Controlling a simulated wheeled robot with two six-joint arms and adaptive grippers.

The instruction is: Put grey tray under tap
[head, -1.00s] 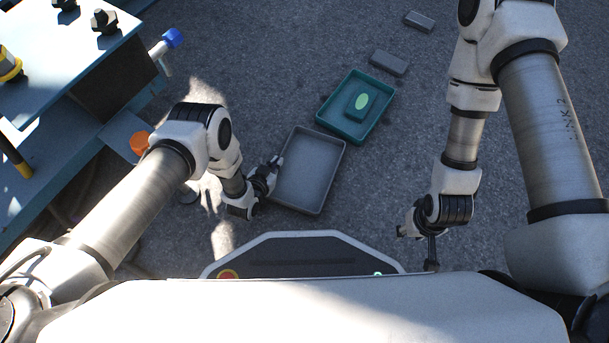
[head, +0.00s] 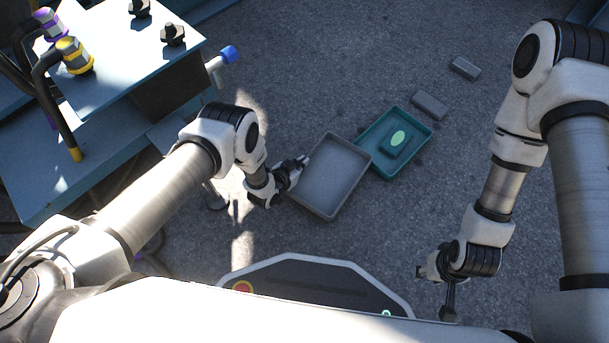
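The grey tray (head: 333,176) is a shallow open box, empty, at the centre of the head view. Its right corner is close beside the green tray. My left gripper (head: 299,164) is at the grey tray's left wall and appears shut on it; the fingertips are small and partly dark. Whether the tray clears the floor I cannot tell. The tap (head: 219,64) has a blue handle and sticks out from the blue bench at upper left. The spot below it is partly hidden by my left arm. My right gripper (head: 437,286) hangs low at right, away from the trays; its finger opening is unclear.
The green tray (head: 418,155) holds a green block with a light oval top. Two grey blocks (head: 430,105) (head: 465,68) lie beyond it. The blue bench (head: 110,125) with hoses and yellow and purple connectors (head: 75,57) fills the upper left. Floor between tap and trays is open.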

